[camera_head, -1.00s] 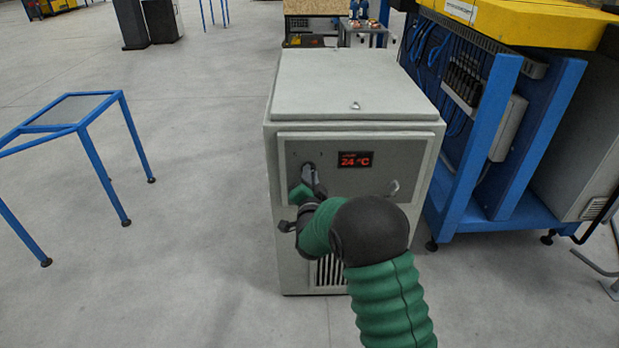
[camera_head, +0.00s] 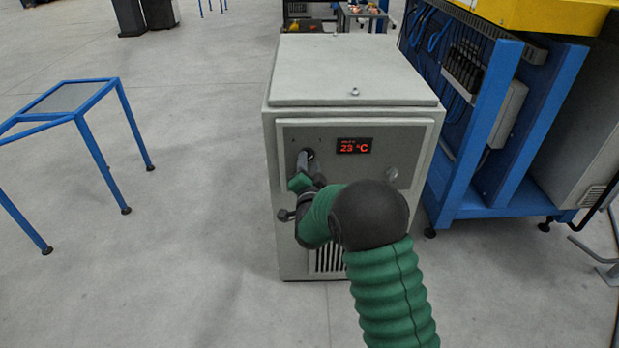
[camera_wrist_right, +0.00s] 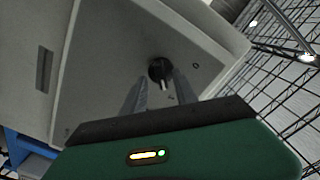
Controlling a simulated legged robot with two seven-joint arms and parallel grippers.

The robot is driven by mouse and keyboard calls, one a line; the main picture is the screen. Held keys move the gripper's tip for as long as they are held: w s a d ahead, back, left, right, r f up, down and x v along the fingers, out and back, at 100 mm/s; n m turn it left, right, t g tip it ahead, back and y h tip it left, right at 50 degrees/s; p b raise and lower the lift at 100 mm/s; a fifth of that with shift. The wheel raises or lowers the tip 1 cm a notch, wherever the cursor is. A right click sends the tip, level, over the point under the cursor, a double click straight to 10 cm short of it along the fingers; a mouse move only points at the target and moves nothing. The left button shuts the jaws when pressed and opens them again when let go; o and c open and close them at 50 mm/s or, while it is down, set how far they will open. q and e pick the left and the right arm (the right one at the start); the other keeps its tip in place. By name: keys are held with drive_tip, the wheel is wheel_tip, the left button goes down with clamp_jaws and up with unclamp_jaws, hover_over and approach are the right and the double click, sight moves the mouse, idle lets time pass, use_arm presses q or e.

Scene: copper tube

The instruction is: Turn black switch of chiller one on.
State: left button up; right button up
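The chiller (camera_head: 350,75) is a light grey cabinet in the middle of the head view. Its front panel has a red display (camera_head: 354,146) reading 23 °C. The round black switch (camera_head: 309,154) sits at the panel's upper left, partly hidden by my right gripper (camera_head: 302,164). In the right wrist view the switch (camera_wrist_right: 157,67) shows a pale handle or mark pointing down. The two grey fingers of my right gripper (camera_wrist_right: 161,80) are apart, one on each side of the switch's lower part. I cannot tell whether they touch it. My left gripper is not in view.
A second, silvery knob (camera_head: 391,174) is at the panel's right. A blue-framed machine (camera_head: 490,140) stands close to the chiller's right. A blue table frame (camera_head: 100,145) stands at the left, with clear floor (camera_head: 200,180) between.

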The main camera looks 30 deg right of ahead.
drive_tip(key=p+v, duration=0.2)
drive_tip(key=v, duration=1.4)
drive_tip(key=shift+p, duration=0.4)
drive_tip(key=shift+s+f, duration=0.1)
